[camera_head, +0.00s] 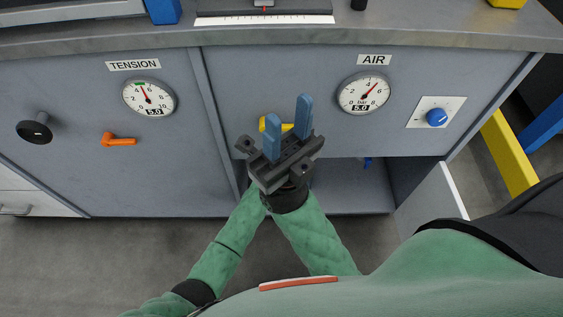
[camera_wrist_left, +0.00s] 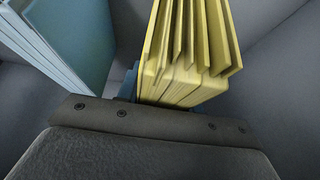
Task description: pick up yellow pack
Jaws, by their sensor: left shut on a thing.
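The yellow pack (camera_wrist_left: 188,55) is a bundle of several thin yellow sheets, upright and slightly tilted in the left wrist view. The left gripper does not show in the head view. My right gripper (camera_head: 288,125) has its two blue fingers apart, empty, in front of the grey cabinet. A small yellow piece (camera_head: 270,123) shows behind it; I cannot tell what it is.
A light blue pack (camera_wrist_left: 65,45) stands left of the yellow one between grey walls. The grey cabinet (camera_head: 70,90) has an open lower compartment (camera_head: 345,200), with an open door (camera_head: 432,203) at its right.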

